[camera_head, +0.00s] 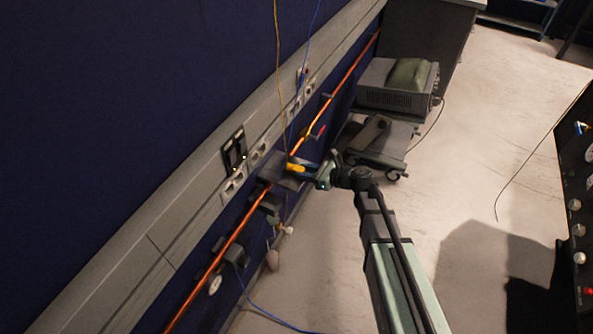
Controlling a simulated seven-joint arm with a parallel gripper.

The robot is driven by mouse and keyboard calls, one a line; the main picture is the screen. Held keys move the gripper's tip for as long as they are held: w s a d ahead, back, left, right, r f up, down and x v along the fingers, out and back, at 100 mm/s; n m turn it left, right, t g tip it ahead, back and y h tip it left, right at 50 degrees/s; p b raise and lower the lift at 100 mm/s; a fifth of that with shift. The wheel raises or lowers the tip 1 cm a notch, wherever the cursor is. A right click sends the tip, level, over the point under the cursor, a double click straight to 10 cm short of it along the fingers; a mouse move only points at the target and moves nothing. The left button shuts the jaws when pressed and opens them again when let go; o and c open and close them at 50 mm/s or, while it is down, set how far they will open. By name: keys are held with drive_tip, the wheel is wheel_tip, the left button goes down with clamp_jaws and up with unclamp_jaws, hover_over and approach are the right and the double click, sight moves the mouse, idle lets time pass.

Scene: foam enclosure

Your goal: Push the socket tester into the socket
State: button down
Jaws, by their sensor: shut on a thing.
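My gripper (308,173) is near the middle of the view, beside the wall. It is shut on a small yellow-orange thing, which looks like the socket tester (295,168). The tester points left toward the wall, in front of a dark grey plate or shelf (270,172). Several pale sockets sit in the long grey trunking, with one socket (233,185) to the left and another socket (257,156) closer. The tester appears apart from these sockets. Its front end is too small to make out.
An orange pipe (233,237) runs along the wall below the trunking (190,170). Thin yellow and blue cables hang near my gripper. A cart with a grey device (393,98) stands behind right. A dark panel with knobs (575,190) is at the right edge. The floor between is mostly clear.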

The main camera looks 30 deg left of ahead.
drive_tip(key=shift+r, duration=2.5)
drive_tip(key=w+d+r, duration=0.1)
drive_tip(key=w+r, duration=0.2)
drive_tip(key=w, duration=0.6)
drive_tip(key=w+d+r, duration=0.1)
drive_tip(key=w+r, duration=0.3)
drive_tip(key=w, duration=0.4)
drive_tip(key=w+d+r, duration=0.2)
drive_tip(key=w+r, duration=0.2)
drive_tip(key=w, duration=0.5)
drive_tip(key=shift+w, duration=0.3)
drive_tip(key=shift+a, duration=0.15)
drive_tip(key=shift+a, duration=2.7)
drive_tip(key=shift+a, duration=1.1)
